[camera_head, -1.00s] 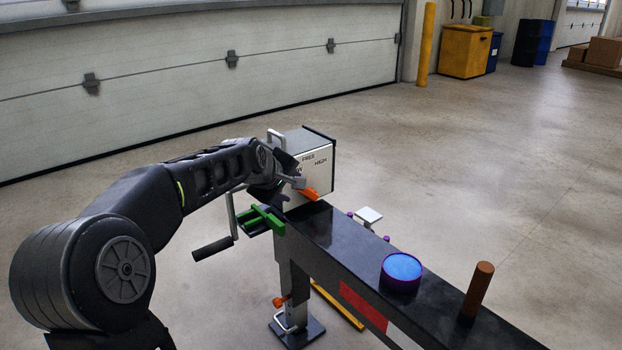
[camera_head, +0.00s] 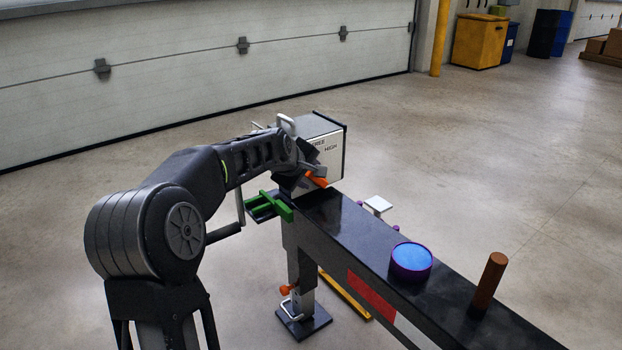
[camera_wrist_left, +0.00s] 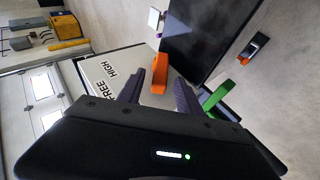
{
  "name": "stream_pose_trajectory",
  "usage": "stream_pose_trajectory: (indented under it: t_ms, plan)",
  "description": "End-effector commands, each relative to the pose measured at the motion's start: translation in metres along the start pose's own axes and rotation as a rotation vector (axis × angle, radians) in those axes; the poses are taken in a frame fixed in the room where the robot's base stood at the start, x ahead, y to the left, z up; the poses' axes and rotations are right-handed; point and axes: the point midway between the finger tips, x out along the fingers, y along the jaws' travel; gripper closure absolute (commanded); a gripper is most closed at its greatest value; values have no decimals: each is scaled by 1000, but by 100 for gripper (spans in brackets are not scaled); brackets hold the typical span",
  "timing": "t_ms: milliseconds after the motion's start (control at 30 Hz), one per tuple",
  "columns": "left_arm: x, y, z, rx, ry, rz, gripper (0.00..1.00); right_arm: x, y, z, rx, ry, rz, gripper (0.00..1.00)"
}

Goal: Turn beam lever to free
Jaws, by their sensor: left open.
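The beam lever has an orange handle (camera_head: 317,180) low on the pale face of a box (camera_head: 333,157) at the far end of a black beam (camera_head: 345,218). The labels FREE and HIGH show on that face; my gripper covers part of it. My left gripper (camera_head: 308,178) is at the lever, in front of the face. In the left wrist view, its two dark fingers (camera_wrist_left: 158,95) are apart, with the orange handle (camera_wrist_left: 160,70) showing in and beyond the gap. I cannot tell whether they touch it. My right gripper is not in view.
A green part (camera_head: 270,205) sits beside the beam's end, close under my left arm. A blue-topped purple round part (camera_head: 411,260) and a brown post (camera_head: 488,284) stand on the beam. The floor to the right is clear.

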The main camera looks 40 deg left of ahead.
Motion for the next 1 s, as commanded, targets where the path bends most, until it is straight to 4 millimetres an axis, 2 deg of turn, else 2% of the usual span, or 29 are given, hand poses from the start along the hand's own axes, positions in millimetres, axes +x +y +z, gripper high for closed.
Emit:
stream_pose_trajectory:
  t_ms: [133, 433, 900, 1000]
  plan:
    - [14, -1, -1, -1, 1, -1, 58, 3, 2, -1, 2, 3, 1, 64]
    - [15, 0, -1, 0, 1, 0, 58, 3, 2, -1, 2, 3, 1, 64]
    - [15, 0, 0, 0, 1, 0, 97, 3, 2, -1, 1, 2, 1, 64]
    - [15, 0, 0, 0, 1, 0, 100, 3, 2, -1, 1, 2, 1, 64]
